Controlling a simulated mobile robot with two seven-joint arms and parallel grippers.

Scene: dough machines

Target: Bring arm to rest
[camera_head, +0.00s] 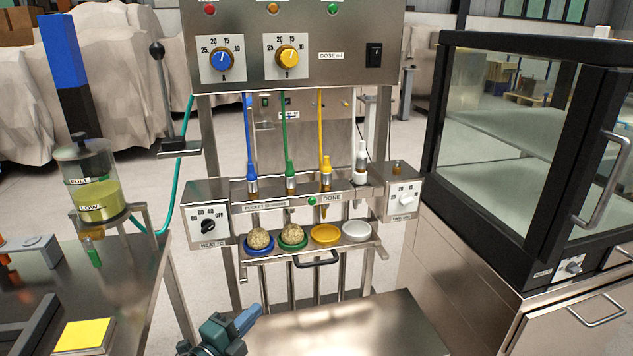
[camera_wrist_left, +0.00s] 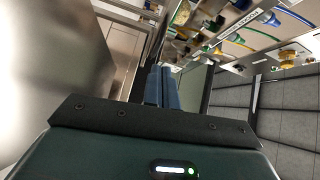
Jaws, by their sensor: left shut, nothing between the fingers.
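My left gripper (camera_head: 248,318) shows at the bottom of the head view, low in front of the dough machine. Its blue-grey fingers are together and hold nothing. In the left wrist view the shut fingers (camera_wrist_left: 161,88) point away from the dark gripper body, with the machine tilted above them. A steel counter (camera_head: 350,325) lies to the right of the gripper in the head view. My right gripper is in neither view.
The machine's tray (camera_head: 360,245) holds several coloured cups; the blue (camera_head: 259,252) and green ones hold speckled dough balls. A glass-sided cabinet (camera_head: 540,130) stands right. A table (camera_head: 120,275) with a liquid jar (camera_head: 95,190) and yellow pad (camera_head: 84,335) stands left.

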